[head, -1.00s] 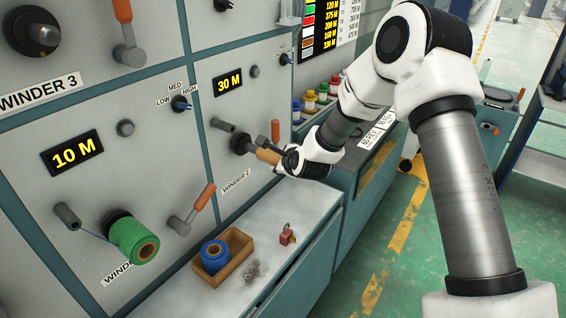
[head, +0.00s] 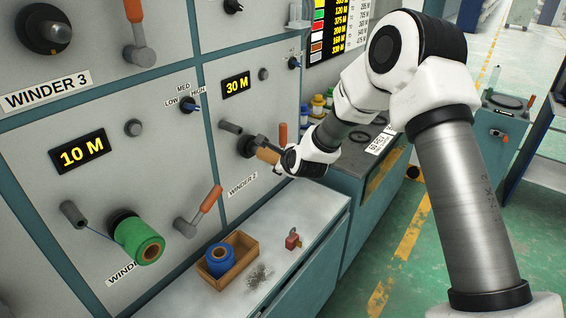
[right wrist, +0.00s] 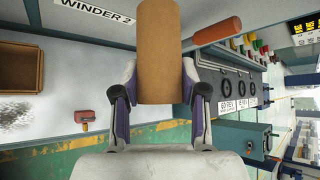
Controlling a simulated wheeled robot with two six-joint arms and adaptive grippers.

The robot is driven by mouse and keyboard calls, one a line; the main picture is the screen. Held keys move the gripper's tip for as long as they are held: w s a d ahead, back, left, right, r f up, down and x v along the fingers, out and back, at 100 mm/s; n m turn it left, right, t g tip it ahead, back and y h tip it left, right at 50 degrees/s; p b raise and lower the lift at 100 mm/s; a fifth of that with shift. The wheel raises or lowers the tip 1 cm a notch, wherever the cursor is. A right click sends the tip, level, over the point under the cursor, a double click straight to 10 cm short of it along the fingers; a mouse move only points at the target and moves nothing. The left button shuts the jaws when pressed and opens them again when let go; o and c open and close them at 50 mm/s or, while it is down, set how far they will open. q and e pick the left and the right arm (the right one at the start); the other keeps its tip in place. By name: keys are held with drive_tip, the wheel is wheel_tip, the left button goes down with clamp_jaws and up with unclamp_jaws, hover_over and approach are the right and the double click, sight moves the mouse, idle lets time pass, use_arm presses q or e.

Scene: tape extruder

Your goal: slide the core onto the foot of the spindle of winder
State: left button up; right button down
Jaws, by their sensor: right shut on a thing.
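The core is a plain brown cardboard tube (head: 268,155), also large in the right wrist view (right wrist: 159,50). My right gripper (head: 283,160) is shut on its near end, with one finger on each side in the right wrist view (right wrist: 160,82). The core's far end is at the dark spindle (head: 246,147) of winder 2 on the panel. In the head view they overlap; I cannot tell whether the core is around the spindle's end or just in front of it. The right wrist view hides the spindle behind the core. My left gripper is not in view.
A lever with an orange handle (head: 283,134) stands close beside the core. A green roll (head: 139,240) sits on the lower left winder.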

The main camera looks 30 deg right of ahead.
drive_tip(key=shift+w+a+b, duration=0.2)
drive_tip(key=shift+w+a, duration=0.05)
drive_tip(key=shift+w, duration=0.4)
drive_tip(key=shift+w+a+b, duration=0.15)
drive_tip(key=shift+w+a, duration=0.1)
drive_tip(key=shift+w, duration=0.4)
drive_tip(key=c, duration=0.6)
unclamp_jaws()
drive_tip(key=shift+o, duration=0.2)
drive_tip(key=v, duration=1.2)
drive_tip(key=shift+f, duration=0.1)
